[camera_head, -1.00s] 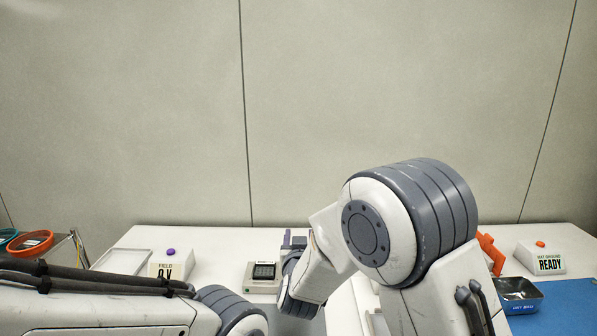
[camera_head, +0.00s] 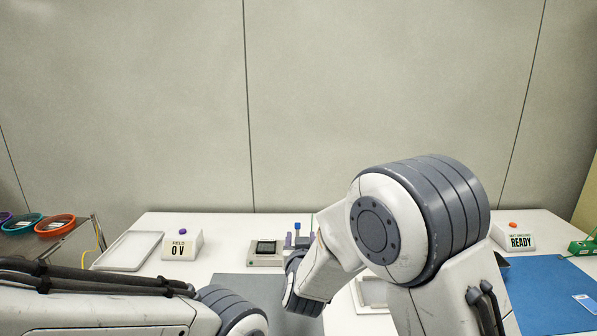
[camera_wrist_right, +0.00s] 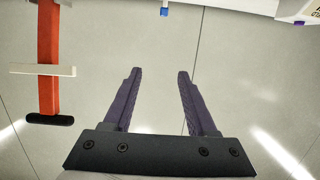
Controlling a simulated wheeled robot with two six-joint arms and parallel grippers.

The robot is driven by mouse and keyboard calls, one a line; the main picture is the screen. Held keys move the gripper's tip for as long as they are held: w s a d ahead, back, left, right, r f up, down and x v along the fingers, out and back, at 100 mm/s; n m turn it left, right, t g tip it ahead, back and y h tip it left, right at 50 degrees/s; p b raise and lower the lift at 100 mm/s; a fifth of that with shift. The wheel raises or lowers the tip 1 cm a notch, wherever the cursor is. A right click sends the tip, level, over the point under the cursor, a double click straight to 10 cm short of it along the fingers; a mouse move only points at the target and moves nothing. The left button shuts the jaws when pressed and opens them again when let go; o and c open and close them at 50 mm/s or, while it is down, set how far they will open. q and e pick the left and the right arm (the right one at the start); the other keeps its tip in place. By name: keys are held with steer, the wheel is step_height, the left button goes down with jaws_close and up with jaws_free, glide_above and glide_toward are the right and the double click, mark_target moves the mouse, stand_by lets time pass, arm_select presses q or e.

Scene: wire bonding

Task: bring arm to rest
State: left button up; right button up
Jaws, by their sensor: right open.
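My right arm bends across the lower middle of the head view, its large grey-ringed joint in front of the table. My right gripper (camera_head: 296,240) shows only in small part beyond the wrist, close to a small grey device with a dark screen (camera_head: 266,247). In the right wrist view its two dark purple fingers (camera_wrist_right: 157,74) stand wide apart with nothing between them, above a pale tiled floor. My left arm comes in at the lower left; its gripper is out of the picture.
The white table (camera_head: 200,262) carries an empty tray (camera_head: 128,250), a sign reading 0 V (camera_head: 182,245), a READY sign (camera_head: 514,238) and a blue mat (camera_head: 550,290). Coloured bins (camera_head: 54,226) stand at the left. In the wrist view, an orange bar (camera_wrist_right: 48,60) with a white crosspiece lies left of the fingers.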

steer(key=s+d+f+g, duration=0.4)
steer(key=s+d, duration=0.2)
steer(key=s, duration=0.3)
steer(key=s+d+f+g, duration=0.3)
steer(key=s+d+g, duration=0.25)
steer(key=s, duration=0.25)
steer(key=s+d+f+g, duration=0.4)
steer(key=s+d, duration=0.2)
steer(key=s, duration=0.3)
steer(key=s+a+f+n+g+b, duration=0.1)
steer(key=s+a+f+n+b, duration=0.1)
steer(key=s+a+n+b, duration=0.4)
steer(key=s+a+f+n+g+b, duration=0.1)
steer(key=s+a+f+b, duration=0.1)
steer(key=s+a+b, duration=0.45)
step_height(320, 180, up, 16)
steer(key=s+a+p, duration=0.1)
steer(key=p, duration=1.7)
steer(key=shift+s+r+y+p, duration=0.2)
steer(key=shift+s+y+p, duration=0.05)
steer(key=shift+y+p, duration=0.15)
